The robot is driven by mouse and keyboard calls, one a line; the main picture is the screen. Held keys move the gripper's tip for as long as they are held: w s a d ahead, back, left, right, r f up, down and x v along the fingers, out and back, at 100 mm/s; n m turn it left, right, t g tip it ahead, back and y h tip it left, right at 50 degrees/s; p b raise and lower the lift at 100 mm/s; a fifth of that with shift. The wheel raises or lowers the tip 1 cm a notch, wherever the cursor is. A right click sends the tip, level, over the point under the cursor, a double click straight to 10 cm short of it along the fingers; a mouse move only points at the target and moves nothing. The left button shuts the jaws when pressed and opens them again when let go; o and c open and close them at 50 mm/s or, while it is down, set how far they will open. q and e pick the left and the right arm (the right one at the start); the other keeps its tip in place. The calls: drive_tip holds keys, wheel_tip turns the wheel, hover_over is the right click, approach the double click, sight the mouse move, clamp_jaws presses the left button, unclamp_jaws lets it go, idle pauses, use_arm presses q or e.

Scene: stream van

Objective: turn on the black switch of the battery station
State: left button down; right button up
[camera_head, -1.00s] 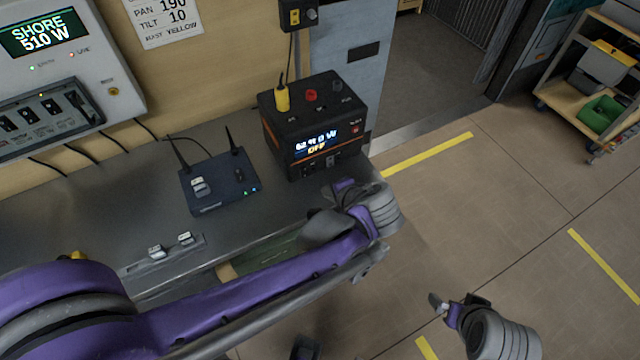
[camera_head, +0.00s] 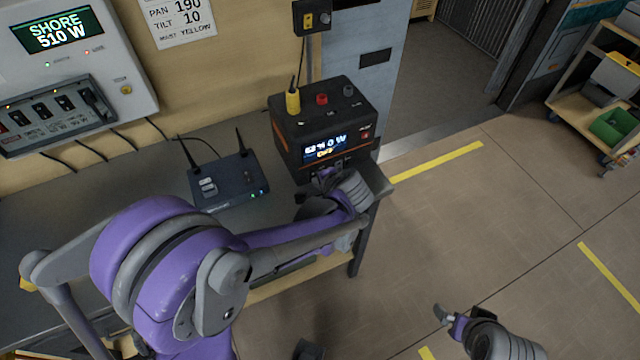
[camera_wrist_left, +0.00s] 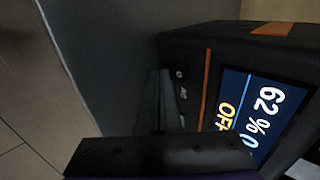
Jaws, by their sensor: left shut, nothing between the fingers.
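The battery station (camera_head: 318,118) is a black box with orange trim on the right end of the grey bench. Its lit front display (camera_head: 324,147) shows OFF, and in the left wrist view the display (camera_wrist_left: 262,112) reads 62 %. My left gripper (camera_head: 323,180) is shut and empty, close in front of the station's lower front. It also shows in the left wrist view (camera_wrist_left: 160,105), its body dark along the bottom. I cannot tell whether it touches the station. I cannot make out the black switch; the gripper covers part of the lower front. My right gripper (camera_head: 445,314) is low over the floor, away from the station.
A dark blue router (camera_head: 228,182) with two antennas stands left of the station. A yellow plug (camera_head: 293,102) and a red knob (camera_head: 321,99) sit on the station's top. A shore power panel (camera_head: 75,75) hangs on the wall.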

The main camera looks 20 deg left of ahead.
use_arm(q)
drive_tip(key=shift+w+a+f, duration=0.1)
drive_tip(key=shift+a+f, duration=0.05)
drive_tip(key=shift+r, duration=0.25)
drive_tip(key=shift+r+p, duration=0.35)
drive_tip(key=shift+r, duration=0.35)
